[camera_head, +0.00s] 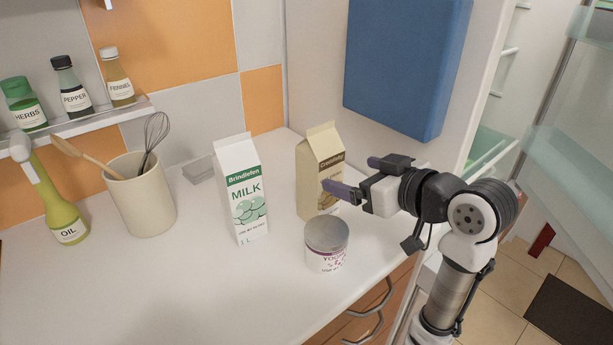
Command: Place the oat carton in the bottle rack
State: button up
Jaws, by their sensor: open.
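The beige carton with a brown label (312,172) stands upright on the white counter, right of the milk carton; its label is partly covered and I cannot read "oat" on it. My gripper (364,177) is open and empty, just right of this carton. One finger overlaps the carton's right side in the picture; I cannot tell whether it touches. At the right, an open fridge shows clear door bins (570,170), which may be the bottle rack; I cannot tell for sure.
The milk carton (241,190) and yogurt tub (327,245) stand near the beige carton. A utensil crock (141,195) and oil bottle (60,205) are at left. A spice shelf (85,125) hangs above. A blue panel (405,65) is behind my arm. The front counter is clear.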

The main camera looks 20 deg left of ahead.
aim_at(319, 179)
jog(key=shift+g+h, duration=0.4)
jog(key=shift+g, duration=0.2)
jog(key=p+x, duration=0.1)
jog(key=x, duration=0.3)
jog(key=f+x, duration=0.1)
jog(key=x, duration=0.3)
jog(key=d+f+p+x, duration=0.1)
jog(key=x, duration=0.3)
jog(key=shift+s+a+f+p, duration=0.1)
jog(key=shift+a+p, duration=0.05)
jog(key=shift+p, duration=0.15)
jog(key=c, duration=1.9)
